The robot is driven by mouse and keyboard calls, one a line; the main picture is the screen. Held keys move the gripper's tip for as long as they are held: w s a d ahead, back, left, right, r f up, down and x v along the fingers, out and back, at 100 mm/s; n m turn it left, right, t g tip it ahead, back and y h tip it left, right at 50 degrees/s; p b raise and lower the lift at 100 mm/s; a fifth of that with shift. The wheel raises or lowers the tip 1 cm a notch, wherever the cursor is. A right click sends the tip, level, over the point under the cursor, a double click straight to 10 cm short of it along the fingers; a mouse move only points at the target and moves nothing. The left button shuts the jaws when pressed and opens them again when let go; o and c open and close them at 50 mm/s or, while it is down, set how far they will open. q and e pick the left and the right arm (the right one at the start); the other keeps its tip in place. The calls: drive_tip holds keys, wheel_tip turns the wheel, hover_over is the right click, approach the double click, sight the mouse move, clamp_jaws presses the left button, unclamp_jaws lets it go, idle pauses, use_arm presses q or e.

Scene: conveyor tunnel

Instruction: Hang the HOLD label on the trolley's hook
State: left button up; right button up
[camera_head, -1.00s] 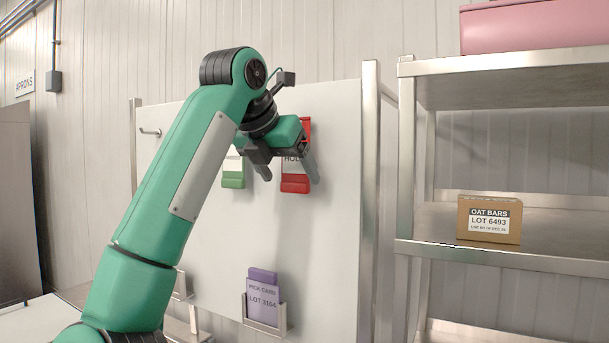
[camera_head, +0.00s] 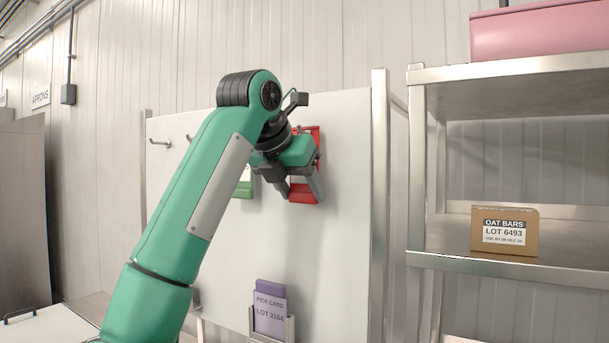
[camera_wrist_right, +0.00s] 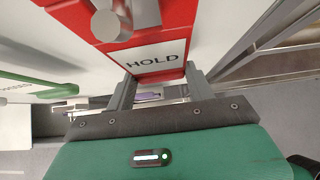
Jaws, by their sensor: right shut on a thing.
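The red HOLD label (camera_head: 309,142) is at the upper right of the white board (camera_head: 330,240), mostly behind my right gripper. My right gripper (camera_head: 299,192) is shut on its lower part, one finger at each side. In the right wrist view the HOLD label (camera_wrist_right: 155,55) lies between the fingertips of the right gripper (camera_wrist_right: 160,85), its white strip reading HOLD. A grey metal peg (camera_wrist_right: 108,25) stands in front of its upper part. I cannot make out a trolley hook for certain. My left gripper is not in view.
A green label (camera_head: 244,187) hangs just left of the HOLD label. Bare hooks (camera_head: 160,143) are at the board's upper left. A purple pick card (camera_head: 270,296) sits in a holder below. A steel rack (camera_head: 500,262) with an oat bars box (camera_head: 504,232) stands right.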

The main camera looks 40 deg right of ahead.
drive_tip(key=c, duration=0.6)
drive_tip(key=shift+o, duration=0.2)
drive_tip(key=shift+r+p, duration=0.65)
drive_tip(key=shift+r, duration=0.25)
drive_tip(key=shift+s+a, duration=0.25)
drive_tip(key=shift+a, duration=0.75)
drive_tip(key=shift+s+a+b, duration=0.2)
drive_tip(key=shift+a+b, duration=0.25)
drive_tip(key=shift+a, duration=0.25)
drive_tip(key=shift+s+a+b, duration=0.25)
drive_tip(key=shift+a+b, duration=0.15)
drive_tip(key=shift+a, duration=0.35)
drive_tip(key=shift+s+a+b, duration=0.2)
drive_tip(key=shift+a+b, duration=0.25)
drive_tip(key=shift+a, duration=0.25)
